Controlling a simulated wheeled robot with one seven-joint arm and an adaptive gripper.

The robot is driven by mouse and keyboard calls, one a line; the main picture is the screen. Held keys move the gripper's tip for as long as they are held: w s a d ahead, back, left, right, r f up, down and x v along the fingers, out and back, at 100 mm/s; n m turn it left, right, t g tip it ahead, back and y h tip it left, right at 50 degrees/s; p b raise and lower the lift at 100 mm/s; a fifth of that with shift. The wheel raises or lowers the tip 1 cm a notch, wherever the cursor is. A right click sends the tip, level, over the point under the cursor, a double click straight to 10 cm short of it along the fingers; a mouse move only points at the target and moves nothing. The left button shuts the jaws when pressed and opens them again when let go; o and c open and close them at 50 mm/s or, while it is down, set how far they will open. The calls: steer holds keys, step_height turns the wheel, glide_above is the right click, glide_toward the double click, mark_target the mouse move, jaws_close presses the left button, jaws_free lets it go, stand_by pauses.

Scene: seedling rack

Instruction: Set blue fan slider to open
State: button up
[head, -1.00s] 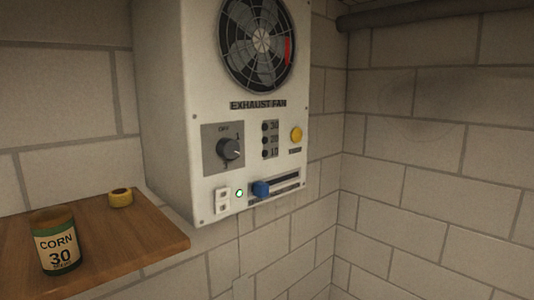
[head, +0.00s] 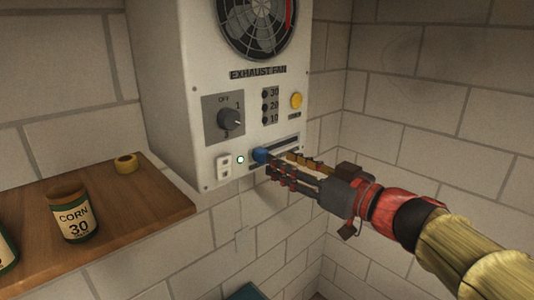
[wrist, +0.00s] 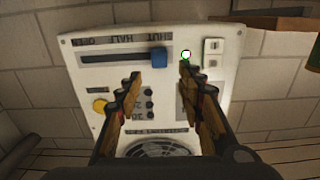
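The blue fan slider knob (head: 261,155) sits at the left end of its dark horizontal slot (head: 287,146) on the white exhaust fan box (head: 185,130). In the wrist view, which is upside down, the knob (wrist: 159,57) is at the right end of the slot (wrist: 115,59). My gripper (head: 272,167) is close to the knob in the head view. In the wrist view my gripper (wrist: 160,70) is open, its fingertips apart on either side of the knob; contact is not visible.
A rotary dial (head: 230,117), a yellow button (head: 296,100), a white switch (head: 224,167) and a green-lit lamp (head: 240,160) are near the slider. A wooden shelf (head: 130,215) at left holds a corn can (head: 75,215) and a yellow roll (head: 127,163).

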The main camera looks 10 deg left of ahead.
mark_target(266, 153)
steer(key=x, duration=0.6)
steer(key=shift+w+a, duration=0.15)
steer(key=shift+w, duration=0.05)
steer(key=shift+c, duration=1)
steer(key=c, duration=0.7)
jaws_close()
